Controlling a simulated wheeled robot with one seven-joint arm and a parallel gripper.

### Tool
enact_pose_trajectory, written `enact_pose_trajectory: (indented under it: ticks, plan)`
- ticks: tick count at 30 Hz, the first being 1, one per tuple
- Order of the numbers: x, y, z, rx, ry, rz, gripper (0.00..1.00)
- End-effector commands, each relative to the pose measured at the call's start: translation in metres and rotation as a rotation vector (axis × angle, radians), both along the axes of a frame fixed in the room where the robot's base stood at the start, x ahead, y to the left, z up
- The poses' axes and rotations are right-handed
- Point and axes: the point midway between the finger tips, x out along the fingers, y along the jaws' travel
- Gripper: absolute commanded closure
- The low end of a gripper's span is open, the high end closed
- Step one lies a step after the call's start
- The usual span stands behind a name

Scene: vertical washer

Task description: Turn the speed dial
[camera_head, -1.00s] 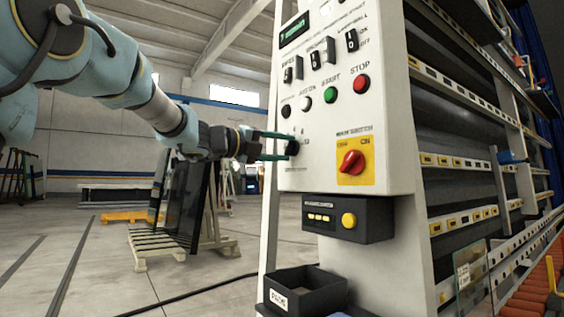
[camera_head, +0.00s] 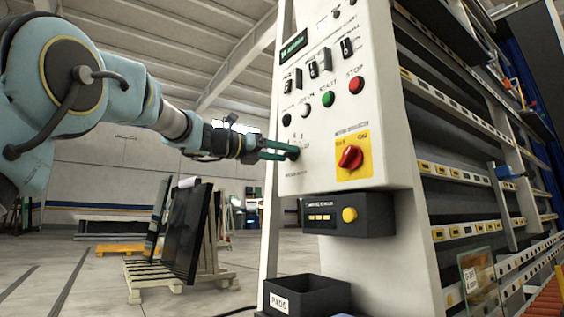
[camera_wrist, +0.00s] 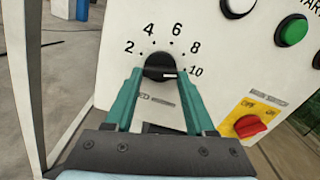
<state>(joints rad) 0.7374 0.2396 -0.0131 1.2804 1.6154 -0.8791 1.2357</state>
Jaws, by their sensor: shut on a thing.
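The speed dial (camera_wrist: 160,68) is a black knob with a white pointer line, on the white control panel (camera_head: 318,178). Numbers 2 to 10 ring it in the wrist view, and its line points right, near the 10. In the head view the dial (camera_head: 293,152) is a small dark knob near the panel's left edge. My gripper (camera_wrist: 160,72) has two green fingers, one on each side of the dial, and is shut on it. In the head view my gripper (camera_head: 285,150) reaches the panel from the left.
The panel also has a red main switch (camera_head: 350,157) on a yellow plate, a green start button (camera_head: 327,101), a red stop button (camera_head: 356,85) and toggle switches. A black box with a yellow button (camera_head: 349,215) sits below.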

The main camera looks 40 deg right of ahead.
Motion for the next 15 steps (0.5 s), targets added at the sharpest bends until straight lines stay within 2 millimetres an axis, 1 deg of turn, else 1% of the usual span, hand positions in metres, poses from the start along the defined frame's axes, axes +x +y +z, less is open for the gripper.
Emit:
enact_pose_trajectory:
  ticks: [1,7,15]
  plan:
    - [0.0002,-0.0004,-0.0043,0.001,-0.02,-0.002,1.0]
    - [0.0006,-0.0004,-0.0032,-0.002,-0.084,-0.002,1.0]
    - [0.0008,-0.0005,-0.0023,-0.003,-0.111,-0.001,1.0]
